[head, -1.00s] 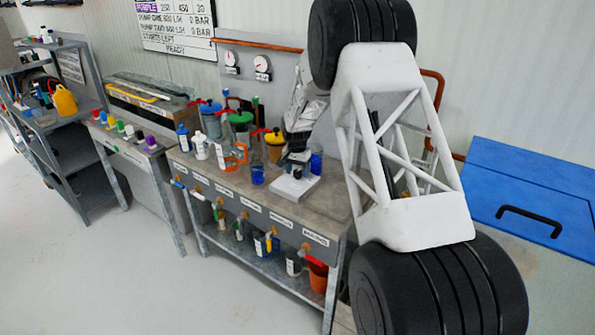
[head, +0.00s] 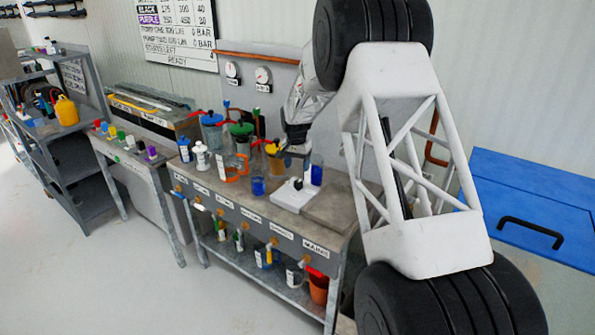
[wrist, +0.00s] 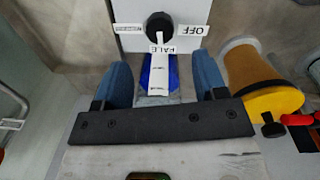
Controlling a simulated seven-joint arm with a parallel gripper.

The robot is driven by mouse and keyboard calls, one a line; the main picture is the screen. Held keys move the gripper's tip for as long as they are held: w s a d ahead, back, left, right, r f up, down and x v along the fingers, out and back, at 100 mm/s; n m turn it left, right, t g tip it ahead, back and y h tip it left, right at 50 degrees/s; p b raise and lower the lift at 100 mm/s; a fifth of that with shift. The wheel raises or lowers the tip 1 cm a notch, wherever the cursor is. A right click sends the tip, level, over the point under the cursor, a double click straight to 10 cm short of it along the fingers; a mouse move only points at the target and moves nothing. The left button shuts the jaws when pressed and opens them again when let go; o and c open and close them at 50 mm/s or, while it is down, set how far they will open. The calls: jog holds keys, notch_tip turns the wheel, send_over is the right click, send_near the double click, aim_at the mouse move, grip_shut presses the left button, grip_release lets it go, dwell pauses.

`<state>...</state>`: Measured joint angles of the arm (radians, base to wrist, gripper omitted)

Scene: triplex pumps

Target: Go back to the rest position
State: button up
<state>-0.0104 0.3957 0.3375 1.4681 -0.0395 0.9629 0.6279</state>
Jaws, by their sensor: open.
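My gripper (head: 297,140) is above the back part of the workbench, beside the yellow-lidded container (head: 275,149). In the wrist view its two blue fingers (wrist: 162,72) are spread apart, with nothing pinched between them. A vessel with blue contents and a white strip (wrist: 160,75) shows in the gap between the fingers; I cannot tell how far below it is. The white box with a black knob (wrist: 159,27) lies beyond the fingertips, with labels reading "PALE" and "OFF". In the head view this white box (head: 292,196) sits on the bench below the gripper.
The yellow lid (wrist: 272,103) is close to the right finger. A blue chest (head: 525,195) is at right.

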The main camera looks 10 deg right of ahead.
jog(key=shift+r, duration=0.15)
jog(key=shift+s+r, duration=0.3)
jog(key=shift+r, duration=0.05)
jog(key=s+r+n, duration=0.1)
jog(key=s+r, duration=0.6)
jog(key=s, duration=0.3)
jog(key=s+r+n+t, duration=0.1)
jog(key=s+r, duration=0.5)
jog(key=s, duration=0.4)
jog(key=s+r+n, duration=0.1)
jog(key=s+r, duration=0.6)
jog(key=s, duration=0.3)
jog(key=s+f+n+t, duration=0.1)
jog(key=s+f+n, duration=0.1)
jog(key=s, duration=3)
jog(key=shift+d+n+t, duration=0.4)
jog(key=shift+n, duration=0.4)
